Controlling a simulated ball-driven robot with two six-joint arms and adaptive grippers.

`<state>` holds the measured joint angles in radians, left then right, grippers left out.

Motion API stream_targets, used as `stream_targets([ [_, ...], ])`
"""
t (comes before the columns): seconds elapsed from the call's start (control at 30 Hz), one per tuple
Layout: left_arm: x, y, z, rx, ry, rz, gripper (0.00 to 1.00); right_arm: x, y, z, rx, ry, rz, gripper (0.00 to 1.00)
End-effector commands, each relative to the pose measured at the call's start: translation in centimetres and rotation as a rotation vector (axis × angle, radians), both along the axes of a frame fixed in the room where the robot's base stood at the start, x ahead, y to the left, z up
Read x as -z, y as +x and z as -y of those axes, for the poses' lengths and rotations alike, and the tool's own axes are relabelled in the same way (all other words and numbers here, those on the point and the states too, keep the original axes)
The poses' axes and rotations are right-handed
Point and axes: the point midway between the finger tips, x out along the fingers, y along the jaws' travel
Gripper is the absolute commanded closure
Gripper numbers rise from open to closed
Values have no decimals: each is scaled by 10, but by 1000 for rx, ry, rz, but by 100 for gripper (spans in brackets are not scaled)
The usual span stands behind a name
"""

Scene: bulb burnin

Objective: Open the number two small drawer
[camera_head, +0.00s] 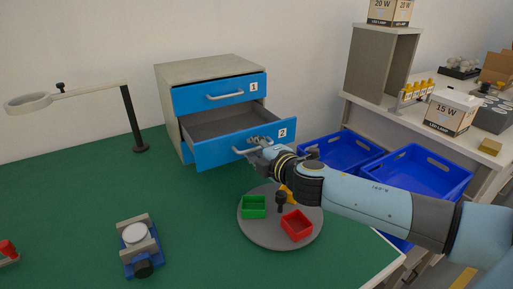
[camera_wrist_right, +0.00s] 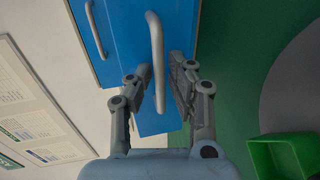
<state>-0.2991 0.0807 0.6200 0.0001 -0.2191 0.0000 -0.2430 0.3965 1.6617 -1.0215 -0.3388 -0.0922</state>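In the wrist view the grey bar handle (camera_wrist_right: 156,50) lies between the two fingers of my right gripper (camera_wrist_right: 161,75). The fingers look apart, with small gaps beside the bar; contact is hard to tell. The upper drawer, number one (camera_head: 192,99), is shut. My left gripper is not in view.
A grey round turntable (camera_head: 256,234) with a green bin (camera_head: 253,207) and a red bin (camera_head: 297,225) stands below my right arm. A ring lamp (camera_head: 28,103) and a blue fixture (camera_head: 139,246) are on the green table. Blue crates (camera_head: 343,152) stand to the right.

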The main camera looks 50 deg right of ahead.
Motion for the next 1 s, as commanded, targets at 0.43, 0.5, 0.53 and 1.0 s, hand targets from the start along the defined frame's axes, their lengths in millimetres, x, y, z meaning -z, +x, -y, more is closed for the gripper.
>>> stream_targets([
  [0.43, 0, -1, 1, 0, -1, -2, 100, -14, -70, -22, -1, 0, -4, 81],
  [0.5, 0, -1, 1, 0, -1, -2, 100, -17, -83, -26, -1, 0, -3, 81],
  [0.53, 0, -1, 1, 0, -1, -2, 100, -18, -88, -28, -1, 1, -3, 81],
  [1.0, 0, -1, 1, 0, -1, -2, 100, -25, -112, -35, 0, 1, 0, 81],
])
